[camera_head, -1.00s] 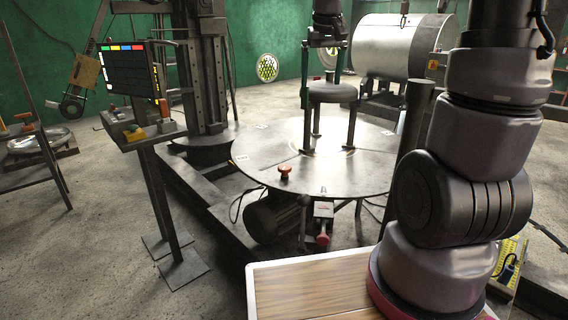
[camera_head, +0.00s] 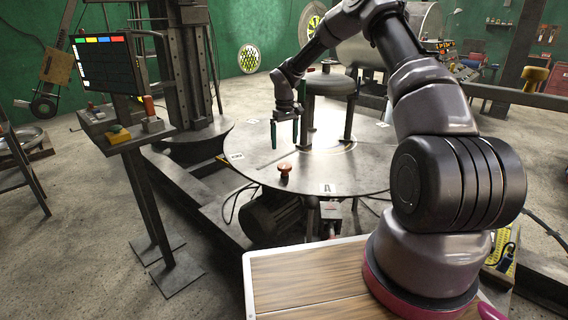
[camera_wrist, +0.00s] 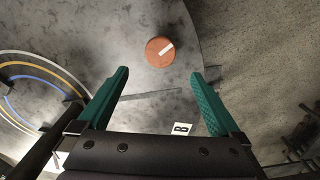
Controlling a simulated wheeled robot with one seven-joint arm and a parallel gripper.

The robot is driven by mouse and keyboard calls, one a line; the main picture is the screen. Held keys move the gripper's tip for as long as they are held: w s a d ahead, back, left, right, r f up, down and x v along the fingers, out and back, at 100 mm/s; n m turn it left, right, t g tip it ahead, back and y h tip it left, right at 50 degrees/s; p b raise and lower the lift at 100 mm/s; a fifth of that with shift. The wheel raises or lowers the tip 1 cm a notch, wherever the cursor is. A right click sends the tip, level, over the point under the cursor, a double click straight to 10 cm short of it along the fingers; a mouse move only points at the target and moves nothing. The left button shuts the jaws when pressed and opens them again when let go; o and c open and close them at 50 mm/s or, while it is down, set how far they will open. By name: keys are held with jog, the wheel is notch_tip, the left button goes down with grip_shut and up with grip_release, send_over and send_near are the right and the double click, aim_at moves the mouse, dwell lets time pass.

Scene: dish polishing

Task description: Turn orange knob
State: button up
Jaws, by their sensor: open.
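The orange knob (camera_head: 284,169) stands on the near part of the round metal table (camera_head: 240,172). In the wrist view the knob (camera_wrist: 159,51) is a round orange disc with a white bar on its top, lying beyond and between my fingertips. My gripper (camera_head: 285,133) is above the table, just behind the knob in the head view, pointing down. Its two green fingers are spread with nothing between them, as the wrist view also shows (camera_wrist: 158,80). The gripper is apart from the knob.
A round stool-like fixture (camera_head: 329,84) on legs stands on the table, right of my gripper. A control console (camera_head: 124,130) with buttons and a screen (camera_head: 105,64) stands at left. A label marked B (camera_wrist: 182,129) lies near my fingers. The table around the knob is clear.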

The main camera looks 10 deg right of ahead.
aim_at(285, 165)
notch_tip(285, 165, down, 10)
jog(key=shift+f, duration=0.15)
dwell(0.3)
jog(key=c, duration=1.3)
jog(key=shift+m, duration=0.3)
